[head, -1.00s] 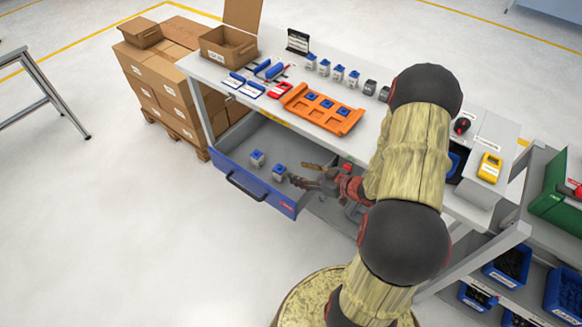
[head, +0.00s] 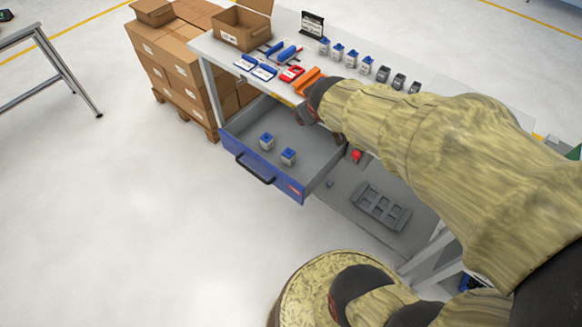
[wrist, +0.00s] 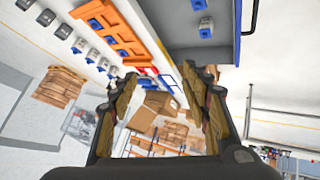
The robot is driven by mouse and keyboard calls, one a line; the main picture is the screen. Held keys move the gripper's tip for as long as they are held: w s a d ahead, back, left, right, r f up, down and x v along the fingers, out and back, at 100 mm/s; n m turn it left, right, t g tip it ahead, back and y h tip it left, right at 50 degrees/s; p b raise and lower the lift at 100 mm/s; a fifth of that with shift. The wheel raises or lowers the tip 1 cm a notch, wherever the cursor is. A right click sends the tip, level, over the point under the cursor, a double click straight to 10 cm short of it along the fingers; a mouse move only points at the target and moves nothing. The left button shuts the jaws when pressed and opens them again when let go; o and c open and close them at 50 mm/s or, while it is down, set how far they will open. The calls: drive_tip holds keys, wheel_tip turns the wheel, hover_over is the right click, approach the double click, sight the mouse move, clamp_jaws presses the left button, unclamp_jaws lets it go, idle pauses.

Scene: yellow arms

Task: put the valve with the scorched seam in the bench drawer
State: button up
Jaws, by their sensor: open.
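The open blue-fronted bench drawer (head: 262,183) holds two pale valves with blue tops, a left one (head: 266,142) and a right one (head: 288,157). The orange tray (head: 308,80) on the bench is mostly hidden by my arm. In the wrist view the tray (wrist: 128,42) shows several blue-topped valves in it, and the drawer (wrist: 218,52) is at the top right. More blue-topped valves (head: 351,60) stand in a row at the back. No scorched seam can be made out.
Blue-handled tools (head: 284,53) and a red item (head: 291,73) lie left of the tray. An open cardboard box (head: 240,28) stands at the bench's left end, dark parts (head: 398,81) at the right. A grey rack (head: 380,206) lies below. Floor left of the drawer is clear.

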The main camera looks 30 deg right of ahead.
drive_tip(key=s+a+r+g+y, duration=0.1)
drive_tip(key=s+a+r+y, duration=0.1)
drive_tip(key=s+a, duration=0.6)
drive_tip(key=s+a+r+g+y, duration=0.1)
drive_tip(key=s+a+r, duration=0.1)
drive_tip(key=s+a, duration=0.6)
drive_tip(key=shift+s+r+m+y, duration=0.25)
drive_tip(key=shift+s+m+y, duration=0.05)
drive_tip(key=shift+s+y, duration=0.1)
drive_tip(key=shift+w, duration=0.1)
